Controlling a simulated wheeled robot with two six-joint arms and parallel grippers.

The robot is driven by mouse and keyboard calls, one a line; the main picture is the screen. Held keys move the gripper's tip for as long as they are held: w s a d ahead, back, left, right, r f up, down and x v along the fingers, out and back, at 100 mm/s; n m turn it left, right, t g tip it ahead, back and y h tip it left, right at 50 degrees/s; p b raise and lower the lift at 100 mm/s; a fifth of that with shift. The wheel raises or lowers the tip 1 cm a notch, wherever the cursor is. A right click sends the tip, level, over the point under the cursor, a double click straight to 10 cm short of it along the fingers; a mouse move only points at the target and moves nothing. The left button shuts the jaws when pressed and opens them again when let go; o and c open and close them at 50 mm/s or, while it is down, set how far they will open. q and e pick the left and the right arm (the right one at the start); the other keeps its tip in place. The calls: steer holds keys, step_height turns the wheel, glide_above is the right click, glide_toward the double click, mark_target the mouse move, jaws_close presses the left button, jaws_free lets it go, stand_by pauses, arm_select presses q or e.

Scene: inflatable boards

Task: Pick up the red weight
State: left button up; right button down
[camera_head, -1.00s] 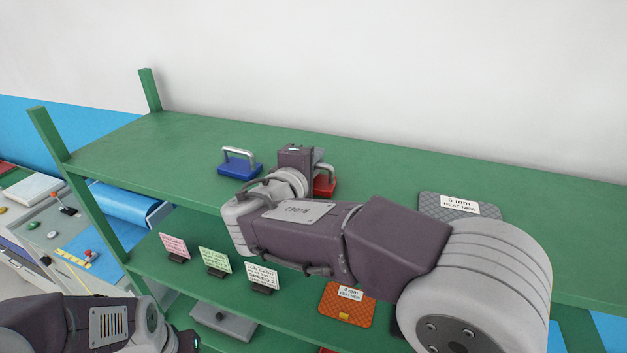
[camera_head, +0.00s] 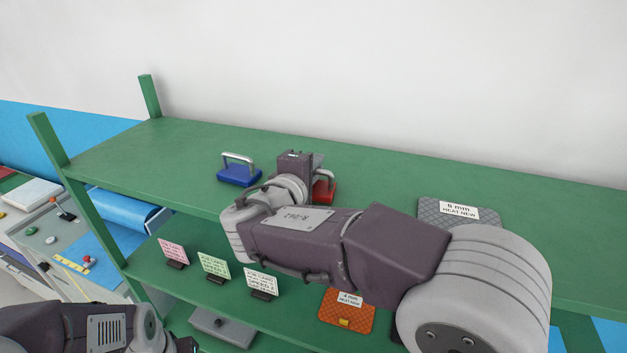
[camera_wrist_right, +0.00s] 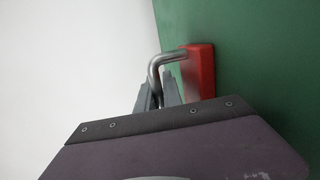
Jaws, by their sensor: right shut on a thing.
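The red weight (camera_head: 325,192) is on the top green shelf (camera_head: 400,172), largely hidden behind my right gripper (camera_head: 308,166) in the head view. In the right wrist view, the red weight (camera_wrist_right: 200,72) shows its red block and bent silver handle (camera_wrist_right: 158,70). My right gripper (camera_wrist_right: 158,95) is shut on the handle, with a finger on each side of it. I cannot tell whether the block touches the shelf. My left arm shows at the lower left of the head view, but its fingertips do not show.
A blue weight (camera_head: 239,174) with a silver handle stands left of the gripper. A grey 6 mm mat (camera_head: 440,211) lies to the right. The lower shelf holds small cards (camera_head: 214,264) and an orange 4 mm mat (camera_head: 345,318). A shelf post (camera_head: 149,96) rises at the left.

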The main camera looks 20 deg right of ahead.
steer(key=r+b, duration=0.1)
steer(key=r, duration=0.3)
steer(key=shift+s+d+r+b, duration=0.1)
steer(key=shift+d+b, duration=0.1)
steer(key=shift+b, duration=0.2)
steer(key=s+d+r+b, duration=0.2)
steer(key=s+d+r, duration=0.2)
steer(key=d+r, duration=0.3)
steer(key=shift+d+b, duration=0.4)
steer(key=shift+d, duration=1.3)
